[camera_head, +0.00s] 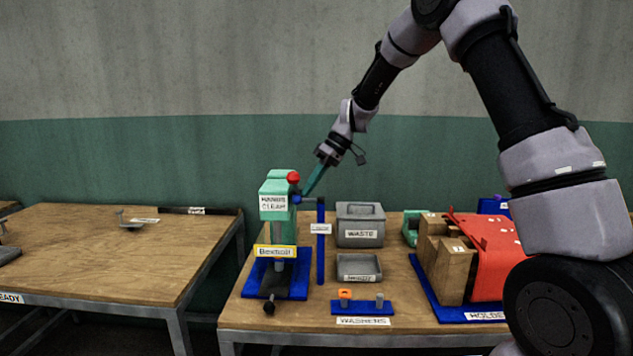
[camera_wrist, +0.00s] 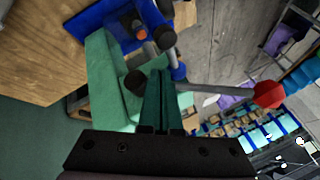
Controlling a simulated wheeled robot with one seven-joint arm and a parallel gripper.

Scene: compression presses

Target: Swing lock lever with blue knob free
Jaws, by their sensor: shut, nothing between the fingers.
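The green press (camera_head: 275,205) stands on a blue base at the left of the near table. Its lever with a red knob (camera_head: 293,177) sticks out at the top; the red knob also shows in the wrist view (camera_wrist: 269,94). The small blue knob (camera_head: 297,199) is on the press's right side. In the wrist view the blue knob (camera_wrist: 178,72) is at the end of a short grey rod by a black cylinder. My gripper (camera_head: 305,194) is shut and empty, its teal fingertips (camera_wrist: 158,73) just left of the blue knob in the wrist view. I cannot tell whether they touch.
A blue post (camera_head: 320,245) stands right of the press. The grey waste bin (camera_head: 360,212), a grey tray (camera_head: 359,276) and the blue washer stand (camera_head: 362,308) are further right. A wooden block (camera_head: 450,270) and red part (camera_head: 480,240) sit at the right.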

